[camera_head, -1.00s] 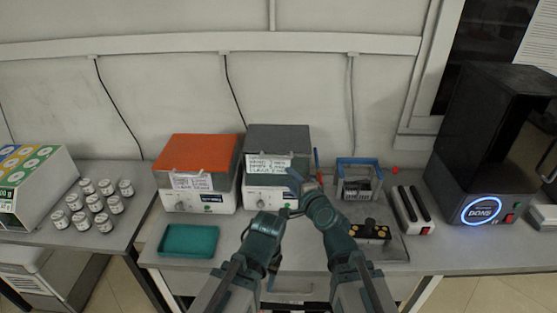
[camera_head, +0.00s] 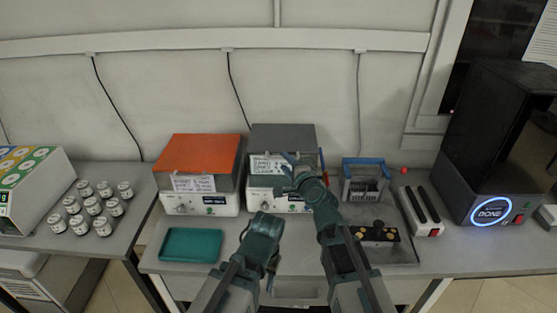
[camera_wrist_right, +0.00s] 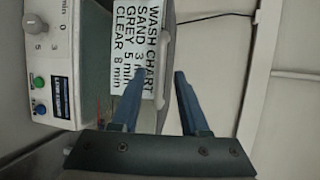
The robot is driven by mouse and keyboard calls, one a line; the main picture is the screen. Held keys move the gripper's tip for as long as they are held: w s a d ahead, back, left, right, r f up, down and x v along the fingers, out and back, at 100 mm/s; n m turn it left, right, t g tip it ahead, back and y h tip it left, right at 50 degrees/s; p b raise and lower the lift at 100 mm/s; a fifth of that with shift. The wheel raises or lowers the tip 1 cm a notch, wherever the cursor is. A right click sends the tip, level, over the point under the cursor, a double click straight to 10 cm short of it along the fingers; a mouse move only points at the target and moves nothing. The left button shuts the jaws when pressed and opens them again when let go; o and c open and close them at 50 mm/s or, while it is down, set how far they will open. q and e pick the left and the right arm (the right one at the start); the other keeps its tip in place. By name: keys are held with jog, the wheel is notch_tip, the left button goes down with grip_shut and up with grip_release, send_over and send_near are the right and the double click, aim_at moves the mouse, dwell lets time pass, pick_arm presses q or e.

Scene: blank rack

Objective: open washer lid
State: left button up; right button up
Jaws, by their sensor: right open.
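The washer with a grey lid (camera_head: 283,138) stands at the back of the middle table. Its lid is down, with a white wash chart (camera_head: 268,165) on its front face. Another similar box with an orange lid (camera_head: 200,153) stands to its left, also shut. My right gripper (camera_head: 289,164) is open at the front of the grey lid, covering part of the chart. In the right wrist view, my two blue fingers (camera_wrist_right: 158,103) stand apart, with the lid's grey front bar (camera_wrist_right: 166,65) between or just beyond them. My left arm is bent low in front; its fingers cannot be made out.
A teal tray (camera_head: 191,244) lies at the front left. A blue-rimmed rack (camera_head: 364,178), a black block with round knobs (camera_head: 376,235) and a white switch box (camera_head: 420,212) stand to the right. Several jars (camera_head: 93,206) stand on the left table. A dark machine (camera_head: 495,150) is far right.

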aim_at(282, 159)
jog(key=x, duration=0.3)
jog(key=shift+w+a, duration=0.1)
jog(key=shift+w, duration=0.1)
grip_shut()
dwell(1.3)
